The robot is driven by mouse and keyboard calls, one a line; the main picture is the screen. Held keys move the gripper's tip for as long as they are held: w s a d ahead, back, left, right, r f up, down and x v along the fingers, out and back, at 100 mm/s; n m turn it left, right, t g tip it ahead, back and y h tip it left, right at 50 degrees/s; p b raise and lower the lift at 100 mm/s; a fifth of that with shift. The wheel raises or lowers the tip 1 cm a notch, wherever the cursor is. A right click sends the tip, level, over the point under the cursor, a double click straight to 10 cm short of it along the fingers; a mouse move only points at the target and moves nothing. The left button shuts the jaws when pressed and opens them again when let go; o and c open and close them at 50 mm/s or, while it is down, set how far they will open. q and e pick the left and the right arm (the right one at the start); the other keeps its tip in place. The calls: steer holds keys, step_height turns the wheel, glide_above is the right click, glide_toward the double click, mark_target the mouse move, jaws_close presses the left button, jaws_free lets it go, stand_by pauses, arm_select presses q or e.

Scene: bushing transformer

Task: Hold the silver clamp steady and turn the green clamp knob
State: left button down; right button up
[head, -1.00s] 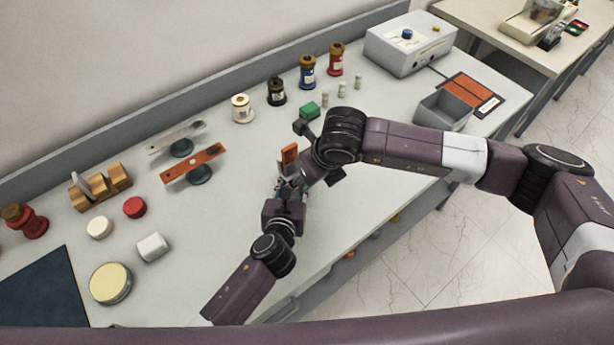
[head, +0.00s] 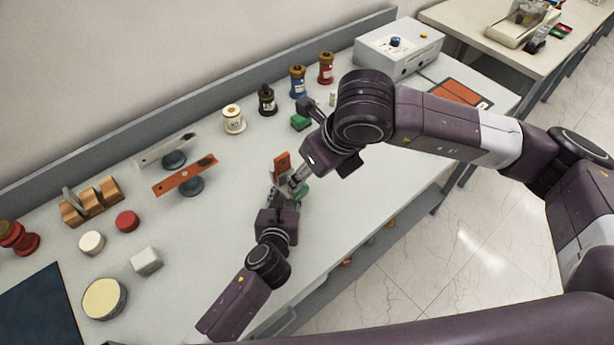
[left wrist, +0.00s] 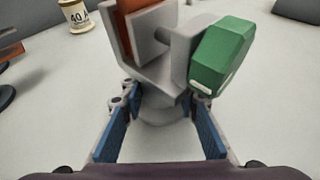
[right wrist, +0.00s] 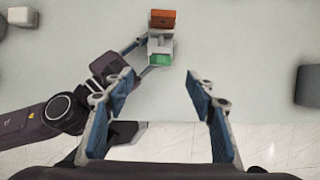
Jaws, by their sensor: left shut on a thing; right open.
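The silver clamp (left wrist: 165,72) stands upright on the table with an orange plate (left wrist: 135,18) in its jaw. Its green knob (left wrist: 222,57) sticks out at the side. The knob also shows in the right wrist view (right wrist: 160,60) and, small, in the head view (head: 302,192). My left gripper (left wrist: 163,118) is shut on the clamp's round lower part. My right gripper (right wrist: 160,88) is open and empty, above and apart from the knob, with the clamp showing beyond its fingertips. In the head view the right gripper partly hides the clamp.
A green block (head: 300,122) stands behind my right wrist. Spools, including a white one (head: 233,120), line the table's back. An orange bar on a stand (head: 185,176) is left of the clamp. A dark grey box (right wrist: 307,86) is at the right. The table around the clamp is clear.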

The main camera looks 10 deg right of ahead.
mark_target(303, 194)
steer(key=shift+s+r, duration=0.1)
steer(key=shift+r, duration=0.15)
steer(key=shift+d, duration=0.1)
steer(key=w+d+f+g+y, duration=0.1)
steer(key=d+g+y, duration=0.1)
steer(key=d+y, duration=0.15)
steer(key=shift+m+h, duration=0.35)
steer(key=shift+m, duration=0.05)
steer(key=x, duration=1.1)
steer(key=shift+w+f, duration=0.15)
steer(key=shift+f, duration=0.2)
